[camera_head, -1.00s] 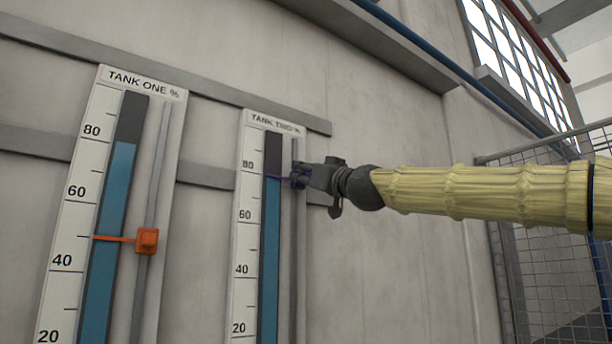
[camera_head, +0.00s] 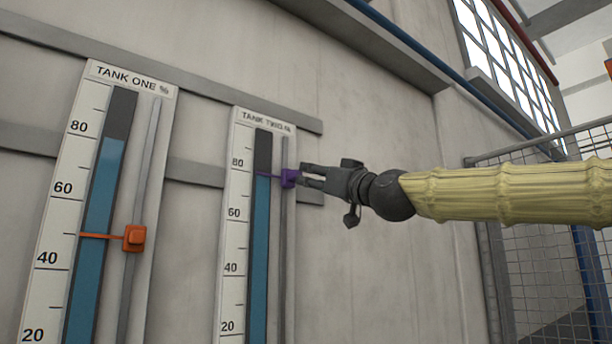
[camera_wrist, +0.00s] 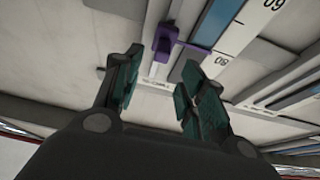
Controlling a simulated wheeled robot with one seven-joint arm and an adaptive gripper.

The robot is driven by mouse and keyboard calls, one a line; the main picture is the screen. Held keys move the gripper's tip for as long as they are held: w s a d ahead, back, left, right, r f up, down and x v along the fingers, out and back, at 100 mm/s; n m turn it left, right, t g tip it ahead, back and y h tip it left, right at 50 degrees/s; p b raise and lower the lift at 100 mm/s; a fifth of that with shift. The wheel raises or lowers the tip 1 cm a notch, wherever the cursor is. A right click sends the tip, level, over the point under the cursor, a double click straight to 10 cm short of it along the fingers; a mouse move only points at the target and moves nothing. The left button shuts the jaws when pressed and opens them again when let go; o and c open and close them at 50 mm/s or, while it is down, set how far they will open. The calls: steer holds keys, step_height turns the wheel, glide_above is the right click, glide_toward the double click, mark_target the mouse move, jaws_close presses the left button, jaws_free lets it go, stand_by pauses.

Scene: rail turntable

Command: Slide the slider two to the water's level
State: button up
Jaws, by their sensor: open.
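The Tank Two gauge (camera_head: 237,190) is a white scale panel with a blue water column (camera_head: 260,250) whose top lies a little below the 80 mark. Its purple slider (camera_head: 289,178) sits on the grey rail, and its thin pointer is about level with the top of the water. My gripper (camera_head: 308,177) is open and empty, just right of the slider and apart from it. In the wrist view the purple slider (camera_wrist: 164,42) shows beyond and between the open fingers (camera_wrist: 160,88).
The Tank One gauge (camera_head: 62,200) stands to the left, with an orange slider (camera_head: 134,238) near 45, well below its water top. Grey horizontal rails cross the wall behind. A wire mesh fence (camera_head: 535,270) stands at the right. The wall below my arm is clear.

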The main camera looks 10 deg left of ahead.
steer(key=shift+v, duration=1.85)
steer(key=shift+d, duration=0.1)
